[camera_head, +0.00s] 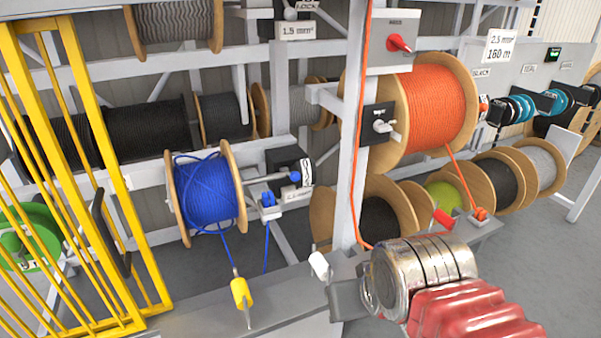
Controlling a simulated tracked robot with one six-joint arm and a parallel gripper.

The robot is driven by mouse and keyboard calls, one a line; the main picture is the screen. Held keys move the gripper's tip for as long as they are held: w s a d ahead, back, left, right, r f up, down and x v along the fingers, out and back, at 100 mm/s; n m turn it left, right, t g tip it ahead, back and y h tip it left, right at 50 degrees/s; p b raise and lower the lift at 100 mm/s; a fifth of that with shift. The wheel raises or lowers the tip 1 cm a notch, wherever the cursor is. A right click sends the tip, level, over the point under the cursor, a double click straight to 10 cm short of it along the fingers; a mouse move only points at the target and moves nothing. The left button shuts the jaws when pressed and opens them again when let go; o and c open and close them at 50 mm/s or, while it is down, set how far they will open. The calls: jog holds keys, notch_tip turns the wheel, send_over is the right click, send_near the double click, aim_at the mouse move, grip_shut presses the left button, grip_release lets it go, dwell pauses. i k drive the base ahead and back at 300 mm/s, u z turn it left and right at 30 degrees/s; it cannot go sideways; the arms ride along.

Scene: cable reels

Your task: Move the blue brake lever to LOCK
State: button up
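A blue-knobbed lever (268,177), which looks like the brake lever, runs from the blue cable reel (207,195) to a dark box (289,165) on the rack's middle rail. Its blue knob lies by a small white label strip, whose lettering is too small to read, so I cannot tell its marked position. A second blue fitting (268,200) sits just below on the rail. My gripper (344,298) is at the lower right, in front of and below the lever, apart from it.
A white upright post (351,140) with an orange cable stands right of the lever. An orange reel (432,110) is behind my wrist. A yellow gate (75,150) stands left.

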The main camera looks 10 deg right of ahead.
aim_at(294, 175)
jog(key=i, duration=0.85)
jog(key=u, duration=0.05)
jog(key=k, duration=0.5)
jog(key=u, duration=0.95)
jog(key=i, duration=0.45)
jog(key=u, duration=0.05)
